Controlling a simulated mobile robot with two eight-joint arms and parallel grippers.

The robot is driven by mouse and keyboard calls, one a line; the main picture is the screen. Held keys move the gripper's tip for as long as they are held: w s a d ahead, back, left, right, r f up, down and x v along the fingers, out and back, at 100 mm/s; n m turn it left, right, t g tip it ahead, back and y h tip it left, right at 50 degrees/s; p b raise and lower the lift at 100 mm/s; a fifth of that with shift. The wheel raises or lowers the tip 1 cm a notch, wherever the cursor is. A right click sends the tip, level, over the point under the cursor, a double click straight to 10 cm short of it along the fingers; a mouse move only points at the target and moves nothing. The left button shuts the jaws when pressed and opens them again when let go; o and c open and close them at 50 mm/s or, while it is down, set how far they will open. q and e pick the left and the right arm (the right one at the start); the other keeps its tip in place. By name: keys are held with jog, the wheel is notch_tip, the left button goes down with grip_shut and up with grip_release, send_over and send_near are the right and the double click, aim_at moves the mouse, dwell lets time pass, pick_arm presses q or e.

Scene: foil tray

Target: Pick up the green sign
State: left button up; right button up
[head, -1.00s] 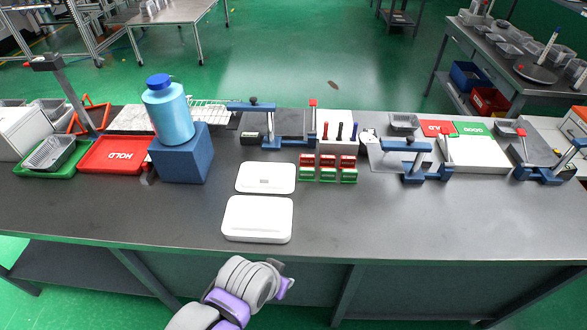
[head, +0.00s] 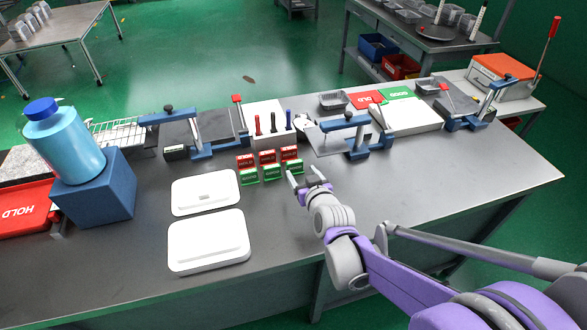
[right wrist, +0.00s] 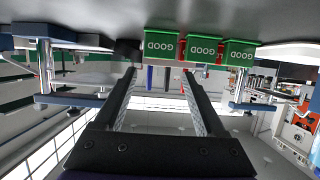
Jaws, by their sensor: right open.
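Three small green signs stand in a row on the bench: left (head: 249,176), middle (head: 271,173) and right (head: 293,167). In the right wrist view they appear upside down, reading GOOD: left (right wrist: 162,45), middle (right wrist: 204,48) and right (right wrist: 240,52). My right gripper (head: 305,180) is open and empty, just right of and in front of the right-hand sign in the head view. Its fingers (right wrist: 158,75) point toward the row in the right wrist view, with no sign visibly held. My left gripper is not in view.
Red signs (head: 267,157) stand just behind the green ones. A pen holder (head: 277,138) and blue clamps (head: 372,145) are behind and to the right. Two white trays (head: 207,238) (head: 205,194) lie left. A blue bottle (head: 65,148) stands on a blue block (head: 103,192). The right bench front is clear.

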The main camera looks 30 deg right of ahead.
aim_at(295, 163)
jog(key=shift+w+d+f, duration=0.1)
jog(key=shift+w+f, duration=0.15)
jog(key=shift+w, duration=0.4)
jog(key=shift+w+d+f, duration=0.3)
jog(key=shift+w, duration=0.3)
jog(key=x, duration=0.4)
jog(key=shift+w+f, duration=0.1)
jog(key=shift+w, duration=0.15)
jog(key=c, duration=1)
notch_tip(295, 163, up, 10)
jog(key=p, duration=0.1)
